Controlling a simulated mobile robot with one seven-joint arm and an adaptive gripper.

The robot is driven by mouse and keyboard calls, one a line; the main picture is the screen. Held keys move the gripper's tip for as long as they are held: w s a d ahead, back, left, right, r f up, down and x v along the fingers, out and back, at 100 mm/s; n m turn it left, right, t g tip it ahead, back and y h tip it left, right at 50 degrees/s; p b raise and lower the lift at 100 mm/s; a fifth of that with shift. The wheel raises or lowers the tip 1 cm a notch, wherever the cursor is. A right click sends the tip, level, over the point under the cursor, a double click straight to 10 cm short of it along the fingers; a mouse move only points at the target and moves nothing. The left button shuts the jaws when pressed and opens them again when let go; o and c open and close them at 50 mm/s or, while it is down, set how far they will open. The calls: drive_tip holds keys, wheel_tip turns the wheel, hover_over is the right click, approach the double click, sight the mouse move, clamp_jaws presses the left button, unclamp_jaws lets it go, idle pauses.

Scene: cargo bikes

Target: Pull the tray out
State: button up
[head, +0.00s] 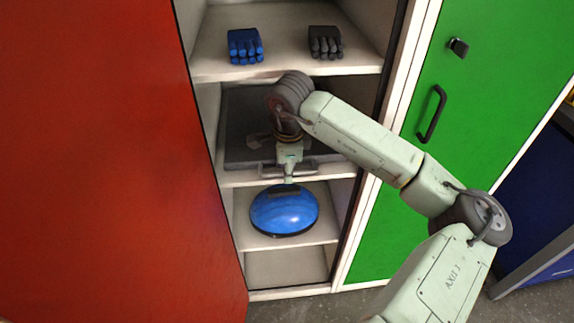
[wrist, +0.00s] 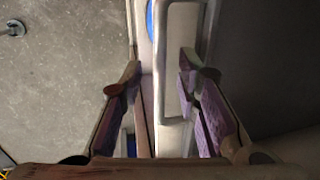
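The dark grey tray (head: 236,118) lies on the middle shelf of the open cabinet. It also fills the right of the wrist view (wrist: 265,60). A grey bar handle (head: 306,168) is at its front edge. My gripper (head: 289,178) points down at this handle, in front of the tray. In the wrist view my gripper (wrist: 158,68) is open, its two purple-padded fingers apart. The pale handle (wrist: 161,60) shows between the fingers, closer to the right one. I cannot tell whether either finger touches it. My arm hides part of the tray.
A blue helmet-like dome (head: 284,210) sits on the shelf below, under my gripper. Blue gloves (head: 245,46) and dark gloves (head: 325,42) lie on the shelf above. A red door (head: 100,160) is at left, a green door (head: 480,110) at right. Floor before the cabinet looks clear.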

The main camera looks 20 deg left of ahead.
clamp_jaws()
idle(0.3)
idle(0.6)
